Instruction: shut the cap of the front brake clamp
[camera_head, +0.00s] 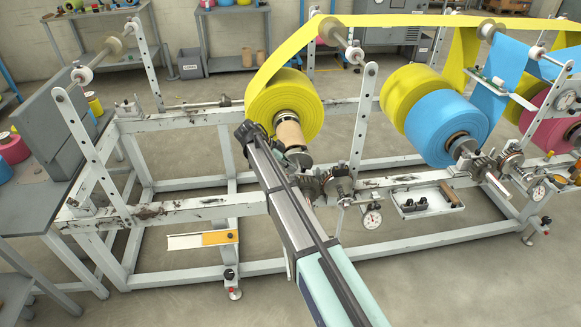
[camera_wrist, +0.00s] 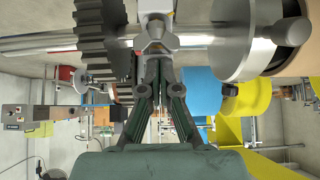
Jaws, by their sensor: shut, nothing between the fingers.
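In the wrist view, a grey metal clamp piece with a lobed knob (camera_wrist: 156,38) sits on a horizontal shaft, between a dark toothed gear (camera_wrist: 100,45) and a silver disc (camera_wrist: 240,48). I take this as the front brake clamp; its cap position is not clear. My gripper (camera_wrist: 157,62) is shut and empty. Its fingertips are close together at the clamp's lower edge in the picture, and whether they touch it cannot be told. Gears (camera_head: 337,180) show beside my arm.
A yellow roll (camera_head: 262,104) on a brown core (camera_head: 290,134) lies just behind my arm. A blue roll (camera_head: 445,128) and a dial gauge (camera_head: 372,219) are to the right. The white frame's front rail (camera_head: 180,208) runs left. A small tray (camera_head: 423,211) hangs right.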

